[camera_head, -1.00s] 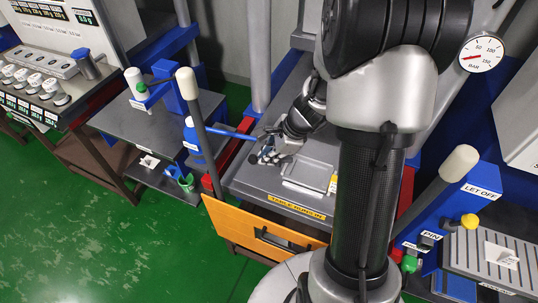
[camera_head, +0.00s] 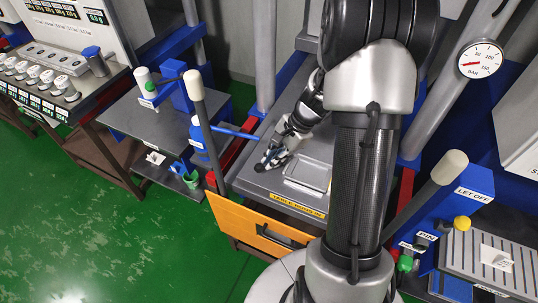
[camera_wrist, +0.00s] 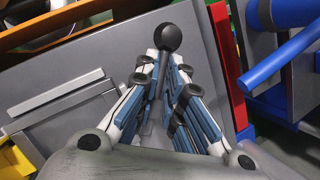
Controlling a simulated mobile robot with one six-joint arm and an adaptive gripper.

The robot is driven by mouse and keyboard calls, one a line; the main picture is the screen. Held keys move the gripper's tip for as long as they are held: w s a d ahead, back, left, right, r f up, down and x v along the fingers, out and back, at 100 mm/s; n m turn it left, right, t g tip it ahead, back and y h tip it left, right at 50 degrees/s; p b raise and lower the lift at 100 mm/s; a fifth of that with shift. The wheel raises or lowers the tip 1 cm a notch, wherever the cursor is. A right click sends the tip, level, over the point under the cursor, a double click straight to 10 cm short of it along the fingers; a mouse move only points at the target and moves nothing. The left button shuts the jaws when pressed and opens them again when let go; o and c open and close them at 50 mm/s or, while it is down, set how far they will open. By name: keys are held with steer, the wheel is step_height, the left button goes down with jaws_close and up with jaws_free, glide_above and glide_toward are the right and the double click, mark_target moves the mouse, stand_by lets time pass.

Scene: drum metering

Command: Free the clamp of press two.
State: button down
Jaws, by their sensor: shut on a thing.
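My gripper (camera_head: 268,158) is low over the left front part of the grey press table (camera_head: 250,183). In the wrist view my gripper (camera_wrist: 163,72) has its fingers drawn in around a thin grey lever with a black ball knob (camera_wrist: 168,37). The knob sticks out beyond the fingertips; most of the rod is hidden between the fingers. I cannot tell from any label which press this is. A pressure gauge (camera_head: 480,60) in bar is at the upper right, its red needle pointing left.
A raised grey plate (camera_head: 306,175) lies right of my gripper. A long white-knobbed lever (camera_head: 197,110) and a blue bar (camera_head: 236,134) stand close on the left. An orange drawer front (camera_head: 232,220) is below. A lever box marked LET OFF (camera_head: 472,190) is at the right.

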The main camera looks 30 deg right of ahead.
steer(key=shift+s+n+g+p, duration=0.25)
steer(key=shift+n+g+p, duration=0.15)
steer(key=shift+n, duration=0.5)
steer(key=shift+s+n+g+p, duration=0.2)
steer(key=shift+n+g+p, duration=0.15)
steer(key=shift+n, duration=0.55)
steer(key=shift+s+y, duration=0.1)
steer(key=shift+y, duration=0.2)
steer(key=c, duration=1.7)
jaws_free()
steer(key=shift+o, duration=0.2)
steer(key=shift+d+r, duration=0.15)
steer(key=shift+r, duration=0.15)
steer(key=v, duration=1.1)
steer(key=shift+r, duration=0.2)
